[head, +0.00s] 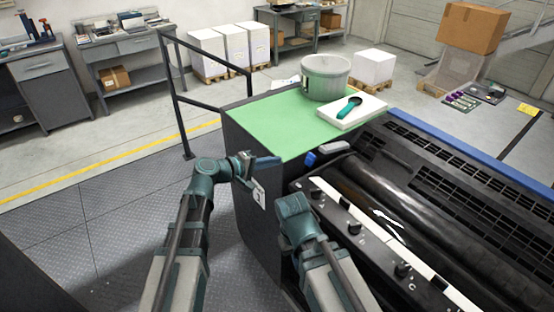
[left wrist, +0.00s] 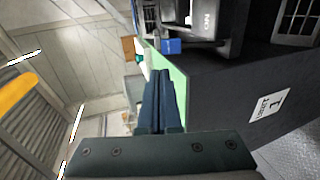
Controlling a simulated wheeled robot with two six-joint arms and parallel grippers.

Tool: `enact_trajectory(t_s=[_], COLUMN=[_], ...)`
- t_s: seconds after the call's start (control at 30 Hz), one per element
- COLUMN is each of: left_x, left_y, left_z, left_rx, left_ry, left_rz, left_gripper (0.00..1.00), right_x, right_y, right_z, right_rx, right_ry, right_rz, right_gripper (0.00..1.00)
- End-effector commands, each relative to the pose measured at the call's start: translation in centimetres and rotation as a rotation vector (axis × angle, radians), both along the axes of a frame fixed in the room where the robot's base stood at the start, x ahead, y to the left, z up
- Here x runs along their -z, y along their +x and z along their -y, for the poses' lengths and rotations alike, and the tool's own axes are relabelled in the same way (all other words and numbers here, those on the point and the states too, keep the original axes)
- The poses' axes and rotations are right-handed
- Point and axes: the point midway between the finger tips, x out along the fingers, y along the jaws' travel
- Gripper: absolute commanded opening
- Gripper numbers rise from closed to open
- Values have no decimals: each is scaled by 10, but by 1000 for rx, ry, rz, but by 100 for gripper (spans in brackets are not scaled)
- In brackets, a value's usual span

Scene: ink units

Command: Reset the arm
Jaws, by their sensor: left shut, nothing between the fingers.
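My left arm reaches up from the lower left in the head view. Its gripper (head: 268,161) is shut and empty, beside the near left edge of the green-topped cabinet (head: 265,120). In the left wrist view the two dark blue fingers (left wrist: 160,95) lie together with nothing between them. My right arm comes in from the bottom, beside the black press; its bent joint shows, but I cannot make out its gripper fingers.
A grey-green bucket (head: 325,78) and a white slab (head: 352,112) with a green-handled tool (head: 349,106) stand on the cabinet. The black press (head: 400,200) fills the right side. A dark railing (head: 178,100) stands at the left. Floor plates at left are clear.

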Motion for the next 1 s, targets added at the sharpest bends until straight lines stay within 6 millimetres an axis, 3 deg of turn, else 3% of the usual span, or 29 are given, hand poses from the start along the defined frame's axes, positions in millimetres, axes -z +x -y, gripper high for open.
enact_trajectory(t_s=[0.47, 0.57, 0.67, 0.8, 1.0], left_x=[8, 31, 69, 115, 147], left_y=[-7, -26, -58, -103, -151], left_z=[0, -4, -18, -55, -113], left_rx=[19, 75, 166, 296, 421], left_ry=[43, 176, 394, 705, 1026], left_rz=[-2, -11, -40, -112, -230], left_gripper=[0, 0, 0, 0, 0], right_x=[0, 0, 0, 0, 0], right_y=[0, 0, 0, 0, 0], right_z=[0, 0, 0, 0, 0], right_rx=[0, 0, 0, 0, 0], right_ry=[0, 0, 0, 0, 0], right_rz=[0, 0, 0, 0, 0], right_gripper=[0, 0, 0, 0, 0])
